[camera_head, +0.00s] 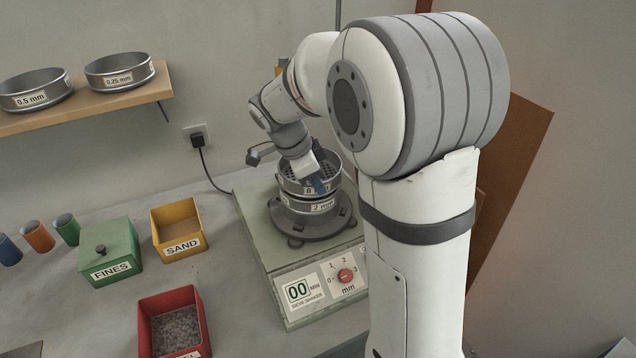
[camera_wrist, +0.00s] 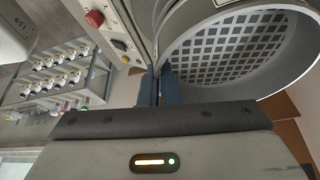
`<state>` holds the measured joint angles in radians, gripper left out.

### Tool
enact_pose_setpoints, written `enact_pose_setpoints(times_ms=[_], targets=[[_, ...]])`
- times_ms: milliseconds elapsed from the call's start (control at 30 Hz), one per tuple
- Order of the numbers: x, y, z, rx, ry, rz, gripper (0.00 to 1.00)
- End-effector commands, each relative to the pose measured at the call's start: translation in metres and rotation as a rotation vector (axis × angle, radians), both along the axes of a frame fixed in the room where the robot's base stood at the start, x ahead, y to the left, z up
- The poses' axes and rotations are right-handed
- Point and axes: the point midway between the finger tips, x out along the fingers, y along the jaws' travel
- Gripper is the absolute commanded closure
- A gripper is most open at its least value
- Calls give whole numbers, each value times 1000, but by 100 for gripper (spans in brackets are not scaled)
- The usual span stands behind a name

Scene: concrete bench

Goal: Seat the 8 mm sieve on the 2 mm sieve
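The 8 mm sieve (camera_head: 295,183) is a grey metal ring with a coarse grid, its label partly covered by my gripper. It sits directly over the 2 mm sieve (camera_head: 322,207), which stands on the round base of the shaker (camera_head: 290,267). I cannot tell whether the two sieves touch. My gripper (camera_head: 320,186) has its blue fingers on the near wall of the 8 mm sieve. In the wrist view my gripper (camera_wrist: 159,88) is shut on the wall of the 8 mm sieve (camera_wrist: 235,50), whose square-holed grid shows.
A shelf (camera_head: 120,97) holds the 0.5 mm sieve (camera_head: 36,90) and 0.25 mm sieve (camera_head: 119,71). On the bench are the green FINES box (camera_head: 108,250), yellow SAND bin (camera_head: 180,230), red bin (camera_head: 174,320) and several small cups (camera_head: 38,237). My arm covers the right side.

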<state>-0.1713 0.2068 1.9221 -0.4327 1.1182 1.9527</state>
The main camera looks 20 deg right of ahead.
Motion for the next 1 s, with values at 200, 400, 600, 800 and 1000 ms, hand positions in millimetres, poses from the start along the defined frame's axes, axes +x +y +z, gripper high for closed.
enact_pose_setpoints(times_ms=[200, 400, 600, 800, 1000], targets=[[0, 0, 1, 0, -1, 0, 100], [0, 0, -1, 0, -1, 1, 100], [0, 1, -3, 0, -1, 1, 100], [0, 1, -6, 0, -1, 2, 100], [0, 1, -8, 0, -1, 3, 100]])
